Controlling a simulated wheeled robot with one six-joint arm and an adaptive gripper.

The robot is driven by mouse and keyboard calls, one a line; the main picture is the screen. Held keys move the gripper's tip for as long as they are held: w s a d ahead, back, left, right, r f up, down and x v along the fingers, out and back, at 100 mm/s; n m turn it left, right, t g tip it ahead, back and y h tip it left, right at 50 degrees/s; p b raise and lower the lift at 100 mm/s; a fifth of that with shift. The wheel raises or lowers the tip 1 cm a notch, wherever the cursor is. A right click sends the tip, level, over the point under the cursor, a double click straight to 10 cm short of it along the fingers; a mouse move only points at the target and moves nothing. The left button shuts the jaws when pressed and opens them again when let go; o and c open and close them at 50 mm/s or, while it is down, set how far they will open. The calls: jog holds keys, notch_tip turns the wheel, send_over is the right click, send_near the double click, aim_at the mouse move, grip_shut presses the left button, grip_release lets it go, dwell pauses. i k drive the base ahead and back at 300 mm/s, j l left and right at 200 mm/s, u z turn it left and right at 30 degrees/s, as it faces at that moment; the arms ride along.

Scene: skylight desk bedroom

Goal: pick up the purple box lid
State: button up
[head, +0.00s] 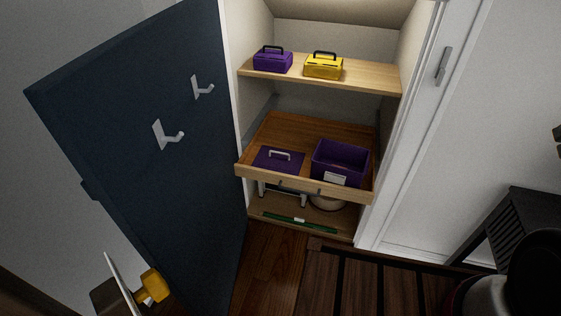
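The flat purple box lid (278,161) lies on the pull-out wooden drawer or tray (315,129) inside the open closet, toward its front left. A pale handle stands on top of the lid. An open purple box (340,163) with a white label sits just right of the lid on the same tray. The lid appears apart from the box. My gripper is not recognisable in the head view, so its opening and its place relative to the lid do not show.
A purple case (273,60) and a yellow case (323,66) stand on the upper shelf (370,76). The dark blue door (140,130) with hooks stands open at left. A black slatted stand (505,228) is at right. Wooden floor lies in front.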

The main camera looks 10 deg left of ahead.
aim_at(275, 159)
jog(key=i+u, duration=0.65)
jog(key=i, duration=0.3)
